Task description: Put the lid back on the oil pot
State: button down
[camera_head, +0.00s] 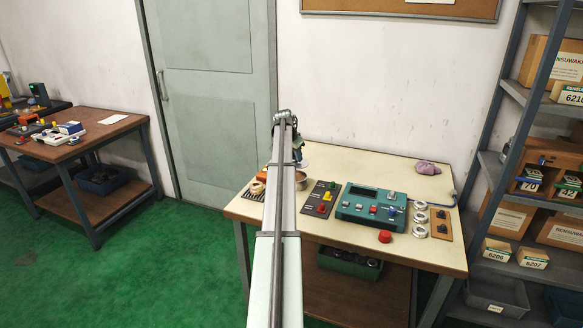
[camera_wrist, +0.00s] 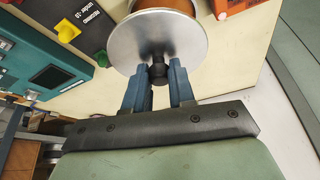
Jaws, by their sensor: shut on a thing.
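The lid (camera_wrist: 130,45) is a round silver disc with a dark knob (camera_wrist: 158,74), seen in the wrist view. My gripper (camera_wrist: 158,82) has its two blue fingers shut on the knob. The oil pot (camera_wrist: 168,4), with a brown-orange surface inside its rim, shows just beyond the lid at the top of the wrist view; the lid hides much of it. The gap between lid and pot cannot be judged.
A dark board (camera_head: 318,204) with coloured buttons and a teal control panel (camera_head: 368,206) stand right of the pot. Several metal rings (camera_head: 419,217) lie farther right. An orange object (camera_wrist: 232,5) is close to the pot. The table's back middle is clear.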

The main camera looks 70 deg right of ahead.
aim_at(295, 161)
jog(key=shift+w+d+r, duration=0.15)
jog(key=shift+w+d, duration=0.3)
jog(key=shift+d, duration=0.4)
jog(key=shift+a+f+n, duration=0.2)
jog(key=shift+f+n, duration=0.1)
jog(key=shift+f, duration=1.7)
jog(key=shift+f, duration=1.75)
dwell(0.3)
jog(key=c, duration=0.9)
grip_release()
jog(key=shift+o, duration=0.2)
jog(key=shift+r, duration=3.75)
